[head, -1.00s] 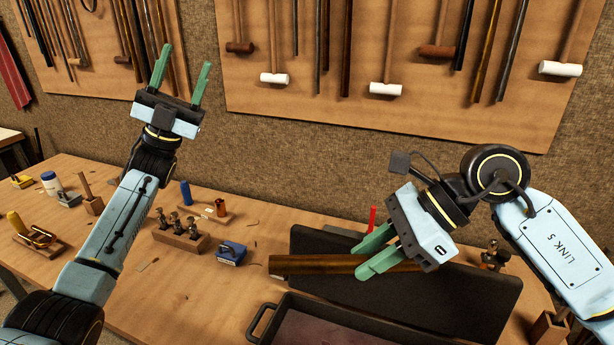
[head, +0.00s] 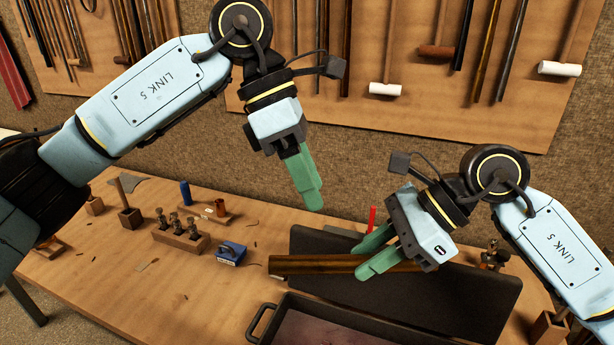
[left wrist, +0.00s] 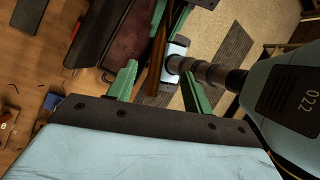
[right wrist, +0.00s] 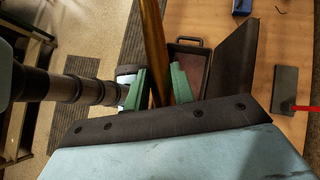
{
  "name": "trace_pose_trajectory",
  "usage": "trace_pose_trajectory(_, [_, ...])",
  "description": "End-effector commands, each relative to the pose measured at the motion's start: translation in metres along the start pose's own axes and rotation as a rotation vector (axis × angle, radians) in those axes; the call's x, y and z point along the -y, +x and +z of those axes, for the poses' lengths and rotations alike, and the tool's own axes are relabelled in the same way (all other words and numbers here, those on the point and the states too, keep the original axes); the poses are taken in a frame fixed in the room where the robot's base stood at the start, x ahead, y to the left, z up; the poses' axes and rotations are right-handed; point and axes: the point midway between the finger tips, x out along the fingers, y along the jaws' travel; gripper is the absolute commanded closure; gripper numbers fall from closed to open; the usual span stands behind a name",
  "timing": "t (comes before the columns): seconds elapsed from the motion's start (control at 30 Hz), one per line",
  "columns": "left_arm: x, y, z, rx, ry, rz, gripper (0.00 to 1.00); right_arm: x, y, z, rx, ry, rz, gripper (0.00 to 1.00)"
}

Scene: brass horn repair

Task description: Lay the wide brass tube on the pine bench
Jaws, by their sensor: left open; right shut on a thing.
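The wide brass tube (head: 315,265) is long and brownish gold, held roughly level above the pine bench (head: 190,290). My right gripper (head: 368,257) is shut on the tube toward its right part, which is partly hidden behind the gripper. The right wrist view shows the tube (right wrist: 154,50) between the green fingers. My left gripper (head: 313,203) is open and empty, pointing down, above the tube and apart from it. In the left wrist view the tube (left wrist: 158,50) shows beyond the gap between the open fingers.
A dark slab (head: 440,300) and a handled tray (head: 262,322) lie under and in front of the tube. A wooden block with metal pieces (head: 180,240), a blue box (head: 230,253) and a red-handled tool (head: 372,218) are nearby. The bench's left front is clear.

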Motion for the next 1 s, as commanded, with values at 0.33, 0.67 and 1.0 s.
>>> trace_pose_trajectory(0.33, [-0.002,0.043,-0.004,-0.023,0.004,0.016,0.49,0.000,0.000,0.000,0.001,0.000,0.000,1.00])
trace_pose_trajectory(0.67, [-0.003,0.101,-0.004,-0.021,0.004,0.016,0.49,0.000,0.000,0.000,0.001,0.000,0.000,1.00])
trace_pose_trajectory(1.0, [-0.004,0.120,-0.004,-0.020,0.003,0.018,0.49,0.000,0.000,0.000,0.001,0.000,0.000,1.00])
